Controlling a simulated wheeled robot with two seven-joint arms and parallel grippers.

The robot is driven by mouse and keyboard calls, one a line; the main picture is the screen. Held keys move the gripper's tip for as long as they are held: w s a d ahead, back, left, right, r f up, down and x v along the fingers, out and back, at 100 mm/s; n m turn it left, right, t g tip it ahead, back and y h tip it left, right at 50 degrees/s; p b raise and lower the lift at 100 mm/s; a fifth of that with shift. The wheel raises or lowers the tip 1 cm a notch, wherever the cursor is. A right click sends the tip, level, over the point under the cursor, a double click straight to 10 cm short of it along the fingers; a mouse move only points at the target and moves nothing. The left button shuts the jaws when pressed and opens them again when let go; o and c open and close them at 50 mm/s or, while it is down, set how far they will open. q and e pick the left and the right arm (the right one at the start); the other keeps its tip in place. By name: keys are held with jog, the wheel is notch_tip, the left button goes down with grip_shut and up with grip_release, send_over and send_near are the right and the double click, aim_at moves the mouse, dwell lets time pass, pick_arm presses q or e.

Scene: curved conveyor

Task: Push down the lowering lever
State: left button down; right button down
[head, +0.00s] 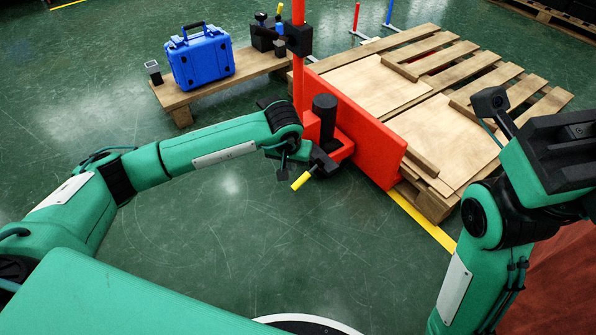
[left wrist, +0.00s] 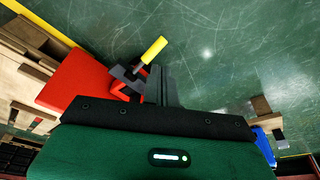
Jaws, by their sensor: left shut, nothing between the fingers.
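The lowering lever (head: 301,180) has a yellow grip and a dark shank. It sticks out low from the red stacker (head: 365,145), slanting down to the left in the head view. My left gripper (head: 285,168) is shut and empty, right beside the lever. In the left wrist view the yellow grip (left wrist: 153,50) stands just beyond the shut fingers (left wrist: 160,82), close to the dark bracket. I cannot tell whether the fingers touch the lever. My right gripper (head: 560,145) is raised at the right edge; its fingertips do not show clearly.
A wooden pallet (head: 505,85) with flat boards lies behind the red stacker. A low wooden bench (head: 190,97) at the back carries a blue case (head: 202,60) and small dark items. The green floor in front of the stacker is clear.

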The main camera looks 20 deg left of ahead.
pick_arm(q)
jog(key=shift+v, duration=0.85)
